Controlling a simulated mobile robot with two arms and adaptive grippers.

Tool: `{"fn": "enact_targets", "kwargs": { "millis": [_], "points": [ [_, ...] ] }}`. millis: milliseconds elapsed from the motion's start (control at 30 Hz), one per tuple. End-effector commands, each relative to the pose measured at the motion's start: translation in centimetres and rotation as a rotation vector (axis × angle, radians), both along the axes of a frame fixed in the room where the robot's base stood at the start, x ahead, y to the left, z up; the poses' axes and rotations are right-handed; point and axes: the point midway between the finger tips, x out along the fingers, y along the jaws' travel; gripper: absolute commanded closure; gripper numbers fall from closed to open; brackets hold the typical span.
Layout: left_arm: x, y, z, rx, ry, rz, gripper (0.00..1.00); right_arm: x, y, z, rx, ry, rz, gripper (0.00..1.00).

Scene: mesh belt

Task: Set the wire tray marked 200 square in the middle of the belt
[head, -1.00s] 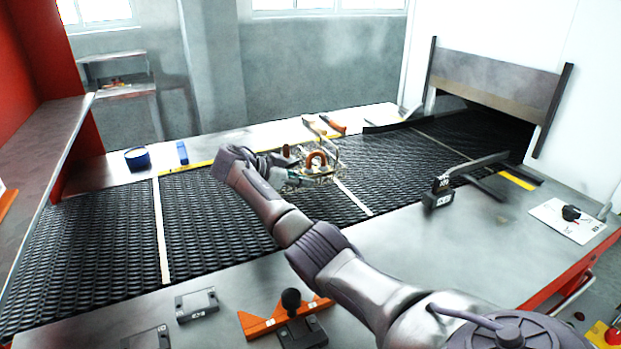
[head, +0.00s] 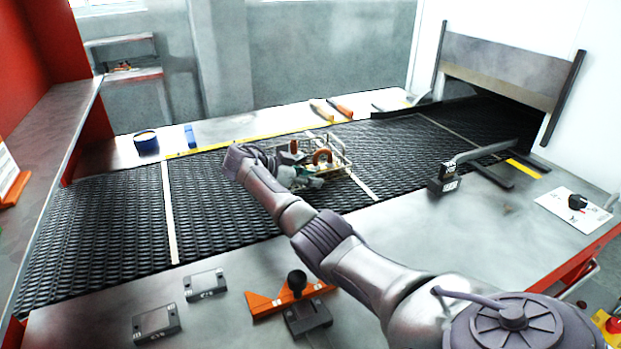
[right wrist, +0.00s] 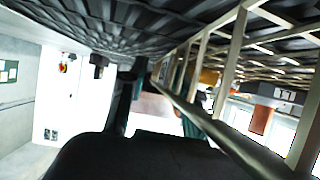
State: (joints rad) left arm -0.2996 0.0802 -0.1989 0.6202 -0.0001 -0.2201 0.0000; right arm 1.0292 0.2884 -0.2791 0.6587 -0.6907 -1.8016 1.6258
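The wire tray (head: 342,151) is a pale wire basket on the black mesh belt (head: 215,205), just beyond the elbow of my right arm's reach in the head view. It looks level, and brown, rounded parts show in it. No number on it can be read. My right gripper (head: 300,180) is at its near left side. In the right wrist view the tray's wire wall (right wrist: 225,135) runs between my dark finger (right wrist: 125,95) and teal finger parts behind the bars; the gripper looks shut on this wall. My left gripper is not in view.
White lines (head: 168,215) cross the belt. A blue roll (head: 146,142) and orange-handled tools (head: 340,108) lie on the far ledge. Grey blocks (head: 205,285) and an orange fixture (head: 265,303) lie on the near ledge. A dark-edged opening (head: 495,102) stands at the right end.

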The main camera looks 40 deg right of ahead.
Motion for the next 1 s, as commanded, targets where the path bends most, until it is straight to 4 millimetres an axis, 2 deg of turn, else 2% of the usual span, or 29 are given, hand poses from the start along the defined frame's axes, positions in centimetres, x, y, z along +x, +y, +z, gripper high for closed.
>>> {"fn": "enact_targets", "kwargs": {
  "millis": [267, 367, 700, 800, 1000],
  "points": [
    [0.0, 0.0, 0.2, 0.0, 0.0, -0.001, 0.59, 0.2, 0.4, 0.4, 0.001, -0.001, 0.002, 0.69],
    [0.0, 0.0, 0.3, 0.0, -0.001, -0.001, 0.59, 0.6, 1.6, 1.1, 0.002, -0.002, 0.003, 0.69],
    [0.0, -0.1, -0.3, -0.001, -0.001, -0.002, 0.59, 2.2, 7.6, 4.3, 0.0, -0.002, 0.003, 0.69],
    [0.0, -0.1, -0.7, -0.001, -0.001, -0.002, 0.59, 2.6, 8.9, 4.9, 0.002, -0.001, 0.002, 0.69],
    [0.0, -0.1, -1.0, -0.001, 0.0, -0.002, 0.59, 2.9, 10.1, 5.8, 0.0, 0.0, 0.0, 0.69]
  ]
}}
